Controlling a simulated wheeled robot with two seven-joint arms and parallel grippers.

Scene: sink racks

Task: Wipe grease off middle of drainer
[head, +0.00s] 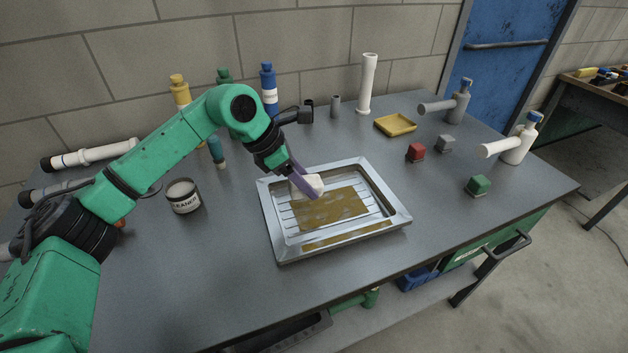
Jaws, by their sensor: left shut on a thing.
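The drainer (405,218) is a shallow metal tray with ribs, lying flat on the table. A brown grease patch (345,208) covers the middle of its ribbed floor, with paler streaks in it. A second brown strip (345,237) lies along its front side. My left gripper (304,187) is shut on a white block-like wiper (312,184), held over the back left part of the drainer at the edge of the grease. Whether the wiper touches the surface cannot be told. My right gripper is not in view.
A cleaner tin (183,197) stands left of the drainer. Red (416,153), grey (445,144) and green (478,186) blocks sit to the right, near two pump bottles. A yellow tray (395,125) and several bottles stand at the back. The front table strip is clear.

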